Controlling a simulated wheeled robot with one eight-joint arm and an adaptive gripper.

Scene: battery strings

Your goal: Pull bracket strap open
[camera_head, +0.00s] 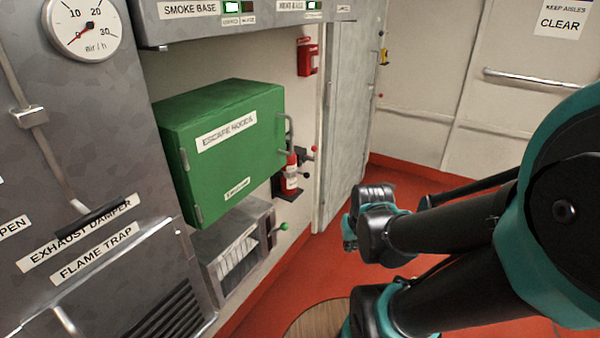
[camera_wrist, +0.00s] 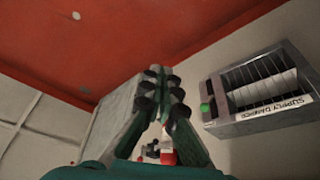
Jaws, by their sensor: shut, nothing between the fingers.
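A small red extinguisher with a white label (camera_head: 290,182) stands upright in a dark wall bracket (camera_head: 283,190), right of the green cabinet. Short levers with a red tip and a black knob stick out beside it; the strap itself is too small to tell from them. In the wrist view the extinguisher (camera_wrist: 167,147) shows small, partly hidden behind my fingers. My gripper (camera_wrist: 163,90) is shut and empty, apart from the bracket. In the head view the end of my arm is right of the bracket, over the red floor, and its fingertips are not clear.
The green cabinet (camera_head: 222,140) with a side handle juts from the wall left of the bracket. Below it is the supply damper box (camera_head: 208,270) with a green knob (camera_wrist: 204,107). A grey door (camera_head: 345,110) stands right of the bracket. Red floor between is clear.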

